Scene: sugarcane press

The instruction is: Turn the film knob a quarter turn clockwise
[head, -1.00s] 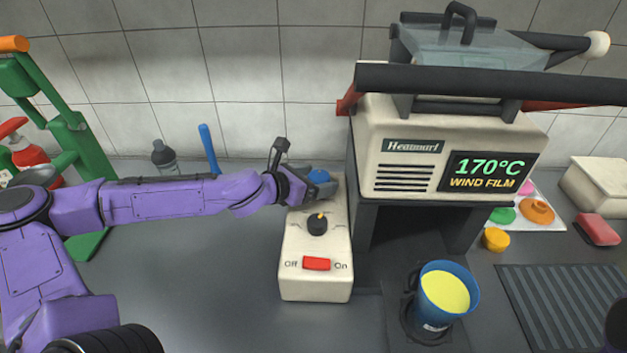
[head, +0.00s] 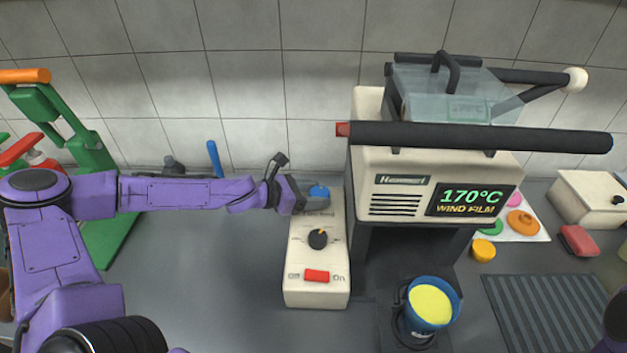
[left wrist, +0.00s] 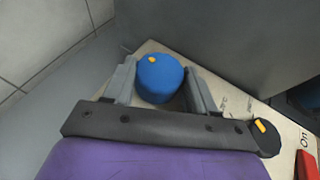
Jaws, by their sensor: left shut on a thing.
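The blue knob (head: 319,191) sits at the far end of a cream control box (head: 296,262) left of the press. In the left wrist view the blue knob (left wrist: 158,80) stands between my two grey fingers, its small yellow mark toward the far side. My left gripper (head: 306,196) comes in from the left and is shut on this knob; the left wrist view shows one finger of the gripper (left wrist: 160,88) on each side. A black knob (head: 318,239) with a yellow pointer is nearer on the same box. My right gripper is not in view.
A red Off/On switch (head: 317,276) is at the box's near end. The counter left of the box is clear.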

